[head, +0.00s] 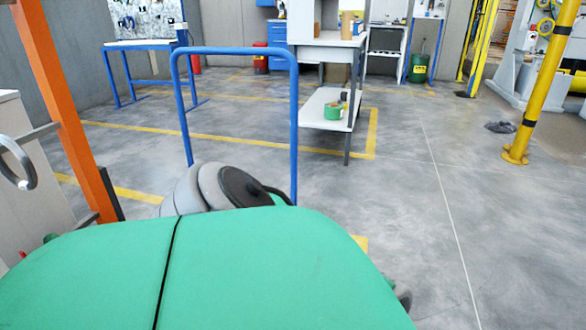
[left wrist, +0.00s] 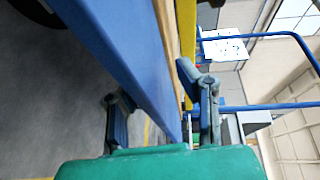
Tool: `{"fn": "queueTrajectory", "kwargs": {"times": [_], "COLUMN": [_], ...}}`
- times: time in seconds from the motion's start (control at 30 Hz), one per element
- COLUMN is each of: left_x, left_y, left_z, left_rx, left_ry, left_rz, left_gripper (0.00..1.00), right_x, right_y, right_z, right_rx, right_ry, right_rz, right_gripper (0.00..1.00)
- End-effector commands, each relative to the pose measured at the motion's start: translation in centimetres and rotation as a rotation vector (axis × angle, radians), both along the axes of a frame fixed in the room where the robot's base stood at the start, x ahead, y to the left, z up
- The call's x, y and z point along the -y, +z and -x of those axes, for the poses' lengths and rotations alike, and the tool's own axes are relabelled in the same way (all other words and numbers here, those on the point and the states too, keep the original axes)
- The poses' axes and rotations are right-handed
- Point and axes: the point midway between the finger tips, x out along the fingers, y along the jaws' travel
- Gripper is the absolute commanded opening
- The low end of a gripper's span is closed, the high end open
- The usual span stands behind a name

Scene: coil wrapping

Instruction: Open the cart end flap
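The blue tubular handle frame (head: 235,50) of what looks like the cart stands upright ahead in the head view. In the left wrist view a long blue panel (left wrist: 110,45) with a wooden edge (left wrist: 168,32) runs from upper left down between the fingers. I cannot tell for sure that it is the end flap. My left gripper (left wrist: 158,90) has its fingers spread, one on each side of this panel; whether either touches is unclear. In the head view my grey arm parts cover the frame's foot, and the cart bed and flap are hidden behind my green body. My right gripper is not visible.
An orange post (head: 62,105) stands close on the left. A white shelf table (head: 330,107) with a green item on its lower shelf is beyond the handle. A yellow pole (head: 552,75) stands at right. The grey floor (head: 430,200) on the right is clear.

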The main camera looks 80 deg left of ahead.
Motion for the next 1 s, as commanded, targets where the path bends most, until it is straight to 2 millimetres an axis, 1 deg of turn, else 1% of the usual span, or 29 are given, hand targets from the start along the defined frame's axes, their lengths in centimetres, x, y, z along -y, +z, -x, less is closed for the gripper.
{"fn": "queueTrajectory", "kwargs": {"times": [0.17,0.27,0.6,0.7,0.8,1.0], "left_x": [0.2,0.6,4.6,5.3,5.7,5.7], "left_y": [0.0,0.0,0.4,0.5,0.5,0.6], "left_z": [-0.1,-0.5,-3.9,-4.5,-4.8,-4.9], "left_rx": [0.003,0.005,0.003,0.001,0.001,0.001], "left_ry": [0.0,-0.001,-0.001,0.0,0.0,0.0], "left_rz": [0.003,0.004,0.004,0.003,0.002,0.002], "left_gripper": [0.29,0.29,0.29,0.29,0.29,0.29], "right_x": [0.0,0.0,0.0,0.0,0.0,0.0], "right_y": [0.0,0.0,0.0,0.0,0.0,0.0], "right_z": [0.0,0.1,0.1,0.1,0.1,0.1], "right_rx": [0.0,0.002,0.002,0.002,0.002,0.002], "right_ry": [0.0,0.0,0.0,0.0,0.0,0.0], "right_rz": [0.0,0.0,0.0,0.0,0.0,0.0], "right_gripper": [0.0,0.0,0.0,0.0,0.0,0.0]}}
